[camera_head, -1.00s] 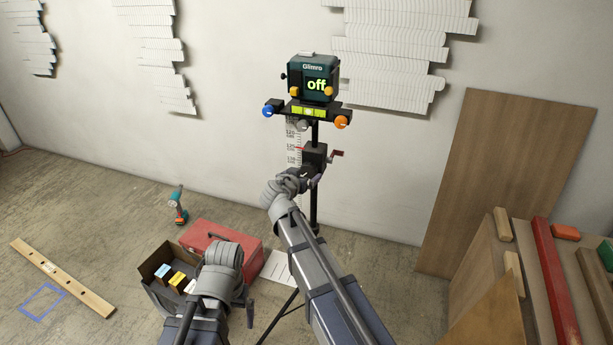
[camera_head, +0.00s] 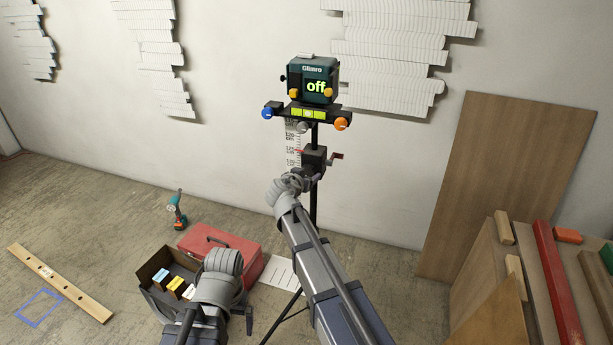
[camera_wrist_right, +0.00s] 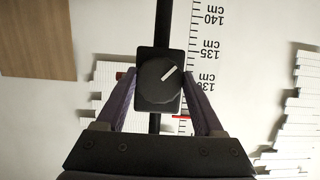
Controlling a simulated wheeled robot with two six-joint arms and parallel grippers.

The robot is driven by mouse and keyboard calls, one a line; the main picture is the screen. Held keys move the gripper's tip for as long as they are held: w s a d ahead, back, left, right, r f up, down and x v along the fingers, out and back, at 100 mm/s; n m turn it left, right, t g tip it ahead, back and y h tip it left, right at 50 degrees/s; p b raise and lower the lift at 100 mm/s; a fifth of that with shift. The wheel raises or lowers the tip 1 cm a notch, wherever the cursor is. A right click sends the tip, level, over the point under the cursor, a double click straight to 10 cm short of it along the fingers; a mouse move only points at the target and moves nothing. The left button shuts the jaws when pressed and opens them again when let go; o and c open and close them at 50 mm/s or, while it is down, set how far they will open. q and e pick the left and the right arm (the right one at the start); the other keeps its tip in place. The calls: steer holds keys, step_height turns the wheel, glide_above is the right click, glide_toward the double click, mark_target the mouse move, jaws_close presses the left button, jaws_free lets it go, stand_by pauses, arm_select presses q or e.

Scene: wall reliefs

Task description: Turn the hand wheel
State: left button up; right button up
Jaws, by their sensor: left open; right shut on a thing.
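A black hand wheel (camera_wrist_right: 157,82) with a white mark pointing up and right sits on a dark clamp block on a vertical post (camera_head: 314,205). My right gripper (camera_wrist_right: 160,88) has a finger on each side of the wheel and is shut on it. In the head view my right gripper (camera_head: 304,183) is at the block, and my wrist hides the wheel there. My left gripper (camera_head: 246,318) is open and empty, low in front of the red toolbox.
A scale (camera_head: 294,150) stands behind. A red toolbox (camera_head: 222,248) and open box (camera_head: 157,268) lie on the floor. Boards (camera_head: 508,185) lean right.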

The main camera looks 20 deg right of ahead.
steer(key=c, duration=0.5)
steer(key=shift+n+g+h, duration=0.3)
steer(key=shift+n+h, duration=0.3)
steer(key=shift+n, duration=0.2)
steer(key=o, duration=1.4)
